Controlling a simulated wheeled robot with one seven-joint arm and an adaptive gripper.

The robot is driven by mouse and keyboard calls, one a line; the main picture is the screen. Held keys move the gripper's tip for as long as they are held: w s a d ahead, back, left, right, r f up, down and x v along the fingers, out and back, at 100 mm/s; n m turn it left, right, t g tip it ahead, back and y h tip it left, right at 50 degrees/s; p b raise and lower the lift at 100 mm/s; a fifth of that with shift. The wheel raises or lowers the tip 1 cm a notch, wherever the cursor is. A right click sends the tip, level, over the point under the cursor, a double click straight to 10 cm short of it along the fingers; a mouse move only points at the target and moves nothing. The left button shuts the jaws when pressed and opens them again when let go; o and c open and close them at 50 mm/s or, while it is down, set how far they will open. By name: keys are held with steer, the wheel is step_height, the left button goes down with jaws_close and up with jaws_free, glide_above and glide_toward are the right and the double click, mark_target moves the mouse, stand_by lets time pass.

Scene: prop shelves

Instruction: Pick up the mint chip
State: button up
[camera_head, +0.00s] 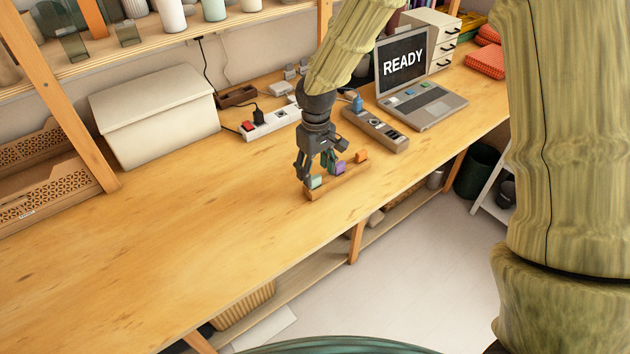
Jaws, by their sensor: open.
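The mint chip (315,182) is a small pale green block at the left end of a narrow wooden rack (350,182) near the bench's front edge. A purple chip (339,168) sits in the middle of the rack and an orange chip (362,157) at its right end. My gripper (314,176) points down at the rack's left end with its fingers apart. One finger is at the mint chip's left and another is to its right. I cannot tell whether they touch it. The fingers partly hide the mint and purple chips.
A laptop (448,103) reading READY stands behind to the right, with a grey socket strip (375,128) nearer. A white power strip (270,124) and a cream box (155,115) are at the back. The bench (150,250) is clear at the left front.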

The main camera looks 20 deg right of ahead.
mark_target(316, 178)
steer(key=shift+f+p, duration=0.3)
steer(key=shift+f, duration=1.65)
steer(key=shift+c, duration=0.2)
steer(key=c, duration=0.8)
